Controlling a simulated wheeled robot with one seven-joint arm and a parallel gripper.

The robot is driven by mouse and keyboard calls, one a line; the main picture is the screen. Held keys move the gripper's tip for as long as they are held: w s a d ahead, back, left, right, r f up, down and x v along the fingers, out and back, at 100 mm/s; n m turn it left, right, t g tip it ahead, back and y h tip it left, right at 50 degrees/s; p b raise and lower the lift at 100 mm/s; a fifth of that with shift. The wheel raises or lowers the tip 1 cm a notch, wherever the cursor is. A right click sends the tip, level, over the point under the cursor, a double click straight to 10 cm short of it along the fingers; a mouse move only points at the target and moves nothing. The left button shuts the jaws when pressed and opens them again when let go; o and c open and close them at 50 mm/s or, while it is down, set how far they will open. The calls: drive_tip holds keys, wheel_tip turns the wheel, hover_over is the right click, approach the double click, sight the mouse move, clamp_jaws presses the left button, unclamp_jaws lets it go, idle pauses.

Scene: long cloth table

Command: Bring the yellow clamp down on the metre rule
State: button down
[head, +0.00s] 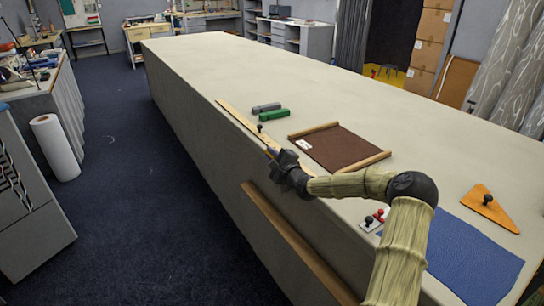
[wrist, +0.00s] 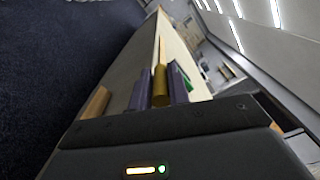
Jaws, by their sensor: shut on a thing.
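The metre rule (head: 240,117) is a long pale wooden strip lying along the table's left edge; its far part also shows in the wrist view (wrist: 161,50). In the wrist view, my gripper's two purple-grey fingers (wrist: 160,90) are shut on a yellow rounded piece, which I take to be the yellow clamp (wrist: 160,86). The clamp's lower part is hidden, and I cannot tell whether it touches the rule. A small black knob (head: 260,127) stands on or beside the rule.
A grey block (head: 266,107) and a green block (head: 274,115) lie right of the rule. A brown board with wooden edges (head: 345,150) lies nearby. An orange triangle (head: 490,211) and blue mat (head: 470,257) are nearer. A wooden ledge (head: 290,240) runs along the table side.

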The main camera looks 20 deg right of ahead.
drive_tip(key=shift+w+d+r+m, duration=0.1)
drive_tip(key=shift+d+r+m, duration=0.1)
drive_tip(key=shift+d+m, duration=0.25)
drive_tip(key=shift+w+d+r+m, duration=0.1)
drive_tip(key=shift+d+r+m, duration=0.1)
drive_tip(key=shift+d+m, duration=0.25)
drive_tip(key=shift+d, duration=0.15)
drive_tip(key=c, duration=1.7)
unclamp_jaws()
drive_tip(key=o, duration=0.4)
drive_tip(key=shift+d+f, duration=0.1)
drive_tip(key=shift+d, duration=0.1)
drive_tip(key=shift+c, duration=0.2)
drive_tip(key=shift+a+f, duration=0.1)
drive_tip(key=v, duration=1.7)
drive_tip(key=shift+s+a+b, duration=0.25)
drive_tip(key=shift+a+b, duration=0.05)
drive_tip(key=shift+a, duration=0.1)
